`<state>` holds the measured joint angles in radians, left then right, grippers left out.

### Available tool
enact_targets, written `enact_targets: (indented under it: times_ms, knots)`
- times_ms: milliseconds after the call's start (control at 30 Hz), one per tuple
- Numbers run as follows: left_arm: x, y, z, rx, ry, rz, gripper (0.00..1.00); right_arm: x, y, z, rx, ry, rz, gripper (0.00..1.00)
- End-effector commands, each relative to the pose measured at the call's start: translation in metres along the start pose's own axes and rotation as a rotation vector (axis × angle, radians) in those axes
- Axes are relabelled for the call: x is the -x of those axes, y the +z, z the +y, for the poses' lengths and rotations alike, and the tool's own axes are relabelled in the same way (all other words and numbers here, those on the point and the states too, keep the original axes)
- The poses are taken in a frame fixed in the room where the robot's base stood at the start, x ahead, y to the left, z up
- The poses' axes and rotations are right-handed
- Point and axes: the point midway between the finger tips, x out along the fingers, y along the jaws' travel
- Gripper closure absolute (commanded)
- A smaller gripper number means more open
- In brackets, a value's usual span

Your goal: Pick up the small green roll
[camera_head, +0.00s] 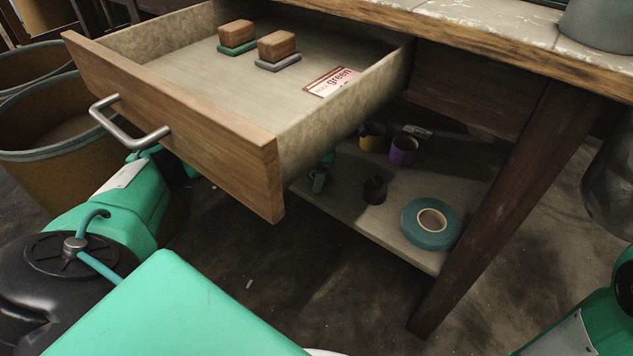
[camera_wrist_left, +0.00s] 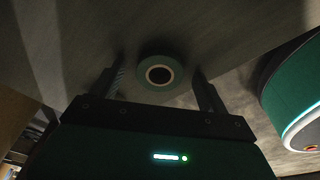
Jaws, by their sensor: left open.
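In the left wrist view a small green roll (camera_wrist_left: 146,82) with a pale core and dark centre sits ahead of my left gripper (camera_wrist_left: 160,80). The gripper's two dark fingers are apart, one on each side of the roll, and I see no contact. In the head view my left gripper is mostly or wholly hidden by the drawer. A bit of green (camera_head: 328,157) shows just past the drawer's edge; I cannot tell whether it is the small roll. My right gripper is out of view.
The lower shelf (camera_head: 385,225) holds a large green roll (camera_head: 420,232), a black roll (camera_head: 375,190), a yellow roll (camera_head: 372,138) and a purple roll (camera_head: 403,152). The open drawer (camera_head: 200,130) overhangs it. A table leg (camera_head: 500,215) stands at the right.

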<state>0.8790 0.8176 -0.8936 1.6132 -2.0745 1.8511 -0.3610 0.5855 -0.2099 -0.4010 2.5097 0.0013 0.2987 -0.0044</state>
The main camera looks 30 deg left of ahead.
Motion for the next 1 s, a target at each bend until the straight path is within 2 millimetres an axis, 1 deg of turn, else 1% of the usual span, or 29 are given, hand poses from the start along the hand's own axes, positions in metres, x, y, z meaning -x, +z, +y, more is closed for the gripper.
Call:
enact_targets:
  times_ms: [167, 200, 267, 400, 433, 767, 867, 1000]
  knots:
    - [0.001, 0.000, 0.000, 0.000, 0.001, -0.001, 0.22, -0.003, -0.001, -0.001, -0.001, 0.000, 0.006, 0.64]
    - [0.001, 0.000, 0.000, 0.000, 0.001, -0.001, 0.26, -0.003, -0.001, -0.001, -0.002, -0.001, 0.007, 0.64]
    - [0.001, 0.000, 0.000, 0.000, 0.000, -0.001, 0.38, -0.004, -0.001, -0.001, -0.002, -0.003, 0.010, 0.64]
    - [0.001, 0.000, 0.000, 0.000, 0.000, -0.001, 0.65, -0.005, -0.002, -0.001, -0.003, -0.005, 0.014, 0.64]
    - [0.001, 0.000, 0.000, 0.000, 0.000, -0.001, 0.70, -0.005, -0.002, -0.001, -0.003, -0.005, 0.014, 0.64]
    - [0.003, 0.000, 0.000, -0.001, 0.001, -0.001, 0.70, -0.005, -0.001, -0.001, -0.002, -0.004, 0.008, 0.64]
    - [0.007, -0.001, 0.000, 0.000, 0.001, -0.001, 0.70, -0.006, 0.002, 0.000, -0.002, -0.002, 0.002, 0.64]
    - [0.018, -0.003, 0.001, 0.000, 0.001, -0.001, 0.70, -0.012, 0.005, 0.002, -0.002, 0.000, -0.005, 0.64]
